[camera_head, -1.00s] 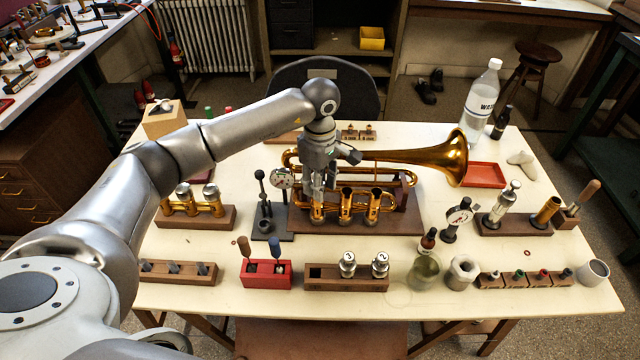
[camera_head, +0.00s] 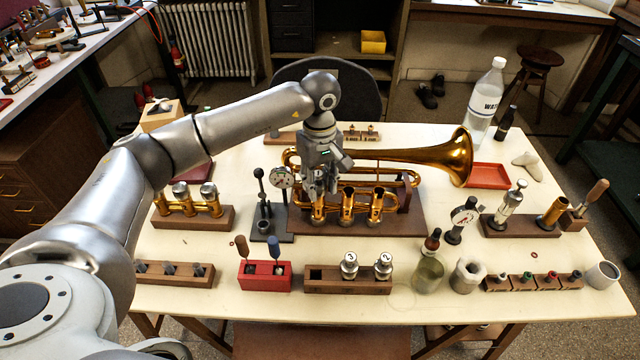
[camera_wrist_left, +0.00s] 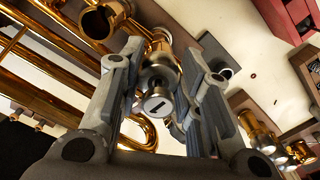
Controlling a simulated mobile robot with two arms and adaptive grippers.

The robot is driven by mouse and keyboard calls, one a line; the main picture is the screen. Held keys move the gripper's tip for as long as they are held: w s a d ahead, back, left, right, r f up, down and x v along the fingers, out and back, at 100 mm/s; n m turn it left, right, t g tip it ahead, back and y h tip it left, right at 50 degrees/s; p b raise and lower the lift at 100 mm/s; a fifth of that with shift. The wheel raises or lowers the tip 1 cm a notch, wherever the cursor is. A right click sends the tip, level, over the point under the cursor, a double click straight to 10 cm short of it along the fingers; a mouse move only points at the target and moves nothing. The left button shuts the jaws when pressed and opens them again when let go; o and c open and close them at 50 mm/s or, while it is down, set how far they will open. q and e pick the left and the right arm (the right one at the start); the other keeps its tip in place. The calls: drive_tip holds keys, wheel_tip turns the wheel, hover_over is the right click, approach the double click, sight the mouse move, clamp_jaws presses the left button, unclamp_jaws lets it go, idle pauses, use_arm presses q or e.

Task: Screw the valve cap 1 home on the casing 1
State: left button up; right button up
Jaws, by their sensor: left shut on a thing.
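The horn (camera_head: 440,160) lies in a dark wooden holder on the table, its bell to the right and several upright brass casings in front. Casing 1 (camera_head: 318,214) is the leftmost of the front casings, below my left gripper (camera_head: 318,184). In the left wrist view, the left gripper (camera_wrist_left: 160,66) is shut on valve cap 1 (camera_wrist_left: 158,103), a silvery cap marked "1", with a finger on each side. The cap is in line with the brass casing (camera_wrist_left: 161,45); the fingers partly hide where they meet, so I cannot tell how far it is seated. My right gripper is out of view.
A wooden block (camera_head: 330,285) in front holds two silver-topped pieces (camera_head: 349,264). A dial gauge stand (camera_head: 268,235) is close on the left of the horn. A red tool block (camera_head: 264,280), a glass jar (camera_head: 428,275) and a bottle (camera_head: 432,243) stand nearby.

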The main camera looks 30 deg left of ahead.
use_arm(q)
drive_tip(key=shift+f+m+b, duration=0.1)
drive_tip(key=shift+m+b, duration=0.35)
drive_tip(key=shift+m, duration=0.05)
drive_tip(key=o, duration=1.2)
